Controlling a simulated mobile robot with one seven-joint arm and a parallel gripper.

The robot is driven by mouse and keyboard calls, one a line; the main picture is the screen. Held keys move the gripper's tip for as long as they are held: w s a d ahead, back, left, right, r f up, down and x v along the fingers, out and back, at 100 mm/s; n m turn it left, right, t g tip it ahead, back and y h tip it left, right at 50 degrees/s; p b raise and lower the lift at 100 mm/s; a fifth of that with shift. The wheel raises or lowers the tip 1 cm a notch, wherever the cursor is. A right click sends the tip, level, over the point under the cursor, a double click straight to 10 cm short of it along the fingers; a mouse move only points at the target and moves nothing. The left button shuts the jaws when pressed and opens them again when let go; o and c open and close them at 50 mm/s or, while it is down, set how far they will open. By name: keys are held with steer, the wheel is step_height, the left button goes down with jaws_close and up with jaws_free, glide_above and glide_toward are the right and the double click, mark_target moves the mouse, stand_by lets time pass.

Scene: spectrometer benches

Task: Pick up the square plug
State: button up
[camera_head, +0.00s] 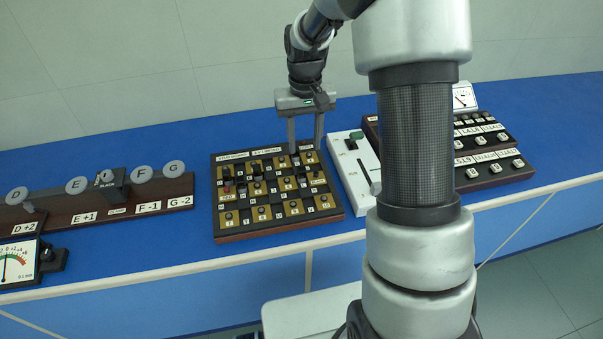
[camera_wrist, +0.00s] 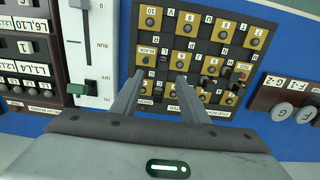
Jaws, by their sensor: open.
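The brown-framed plug board (camera_head: 281,227) lies on the blue bench, with brass plates, round studs and small black plugs. My gripper (camera_head: 305,147) points down over its far right corner, fingers apart. In the wrist view my gripper (camera_wrist: 158,84) is open, its fingers over the row near the "BLACK" label. A small dark piece (camera_wrist: 150,74) shows between the fingers; I cannot tell whether it is gripped or what shape it is. Several black plugs (camera_wrist: 211,68) and a red one (camera_wrist: 243,77) stand to the right. I cannot tell which is the square plug.
A white switch panel (camera_head: 349,170) and a dark labelled box (camera_head: 492,170) with a meter (camera_head: 463,97) stand right of the board. A brown rail with round discs (camera_head: 141,174) and a meter (camera_head: 16,266) are at left. Blue bench is clear behind the board.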

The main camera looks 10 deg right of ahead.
glide_above(302, 169)
steer(key=f, duration=0.5)
steer(key=shift+w+d, duration=0.1)
steer(key=shift+d, duration=0.2)
steer(key=shift+a+f+p, duration=0.15)
steer(key=shift+a+f, duration=0.05)
steer(key=shift+f, duration=1.2)
steer(key=shift+a+f+p, duration=0.15)
steer(key=shift+f, duration=1.2)
steer(key=shift+c, duration=0.5)
jaws_close()
